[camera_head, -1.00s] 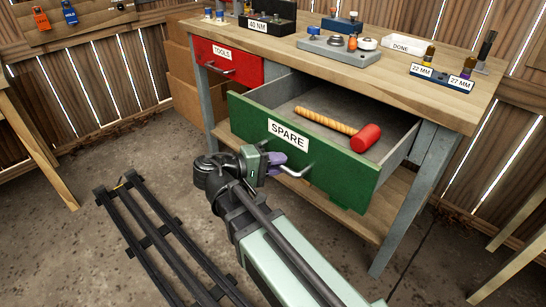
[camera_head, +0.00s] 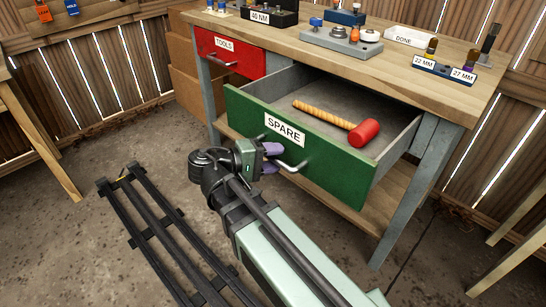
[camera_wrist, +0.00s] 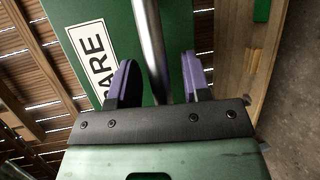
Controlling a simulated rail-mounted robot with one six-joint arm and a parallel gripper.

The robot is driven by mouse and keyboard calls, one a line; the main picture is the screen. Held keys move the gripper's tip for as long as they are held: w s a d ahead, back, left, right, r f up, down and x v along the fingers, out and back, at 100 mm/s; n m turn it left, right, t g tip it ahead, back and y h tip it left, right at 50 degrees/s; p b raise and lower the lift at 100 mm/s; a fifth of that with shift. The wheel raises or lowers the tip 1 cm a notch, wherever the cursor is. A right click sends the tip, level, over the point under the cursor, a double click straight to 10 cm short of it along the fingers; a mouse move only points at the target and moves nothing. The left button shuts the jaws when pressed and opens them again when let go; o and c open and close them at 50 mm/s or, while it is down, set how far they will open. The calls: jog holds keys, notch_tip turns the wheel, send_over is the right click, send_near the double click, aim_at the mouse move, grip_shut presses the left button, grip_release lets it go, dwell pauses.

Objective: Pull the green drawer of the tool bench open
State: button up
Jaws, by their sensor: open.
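The green drawer (camera_head: 325,165), labelled SPARE, stands well out from the tool bench (camera_head: 345,65). Its metal bar handle (camera_head: 292,168) is on the front panel. In the wrist view the handle (camera_wrist: 151,50) runs between the two purple fingers of my gripper (camera_wrist: 158,78), with gaps showing on both sides. My gripper (camera_head: 271,158) is open around the handle at the drawer front. Inside the drawer lies a mallet with a red head (camera_head: 364,132) and a yellowish handle. The drawer's back end is hidden under the bench top.
A shut red drawer (camera_head: 235,60), labelled TOOLS, is left of the green one. Blocks, sockets and a DONE tray (camera_head: 405,37) stand on the bench top. Dark rails (camera_head: 150,230) lie on the floor. Cardboard boxes (camera_head: 185,75) stand behind the bench's left side.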

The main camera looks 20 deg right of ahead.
aim_at(289, 127)
jog(key=o, duration=0.7)
jog(key=r+p, duration=0.2)
jog(key=p, duration=0.1)
jog(key=r+p, duration=0.5)
jog(key=r, duration=0.1)
jog(key=shift+w+r+p, duration=0.2)
jog(key=shift+w+p, duration=0.2)
jog(key=r+p, duration=0.7)
jog(key=r, duration=0.1)
jog(key=r+p, duration=0.4)
jog(key=shift+s+p, duration=0.3)
jog(key=shift+s, duration=0.05)
jog(key=c, duration=0.7)
jog(key=shift+f, duration=0.1)
jog(key=shift+f, duration=0.1)
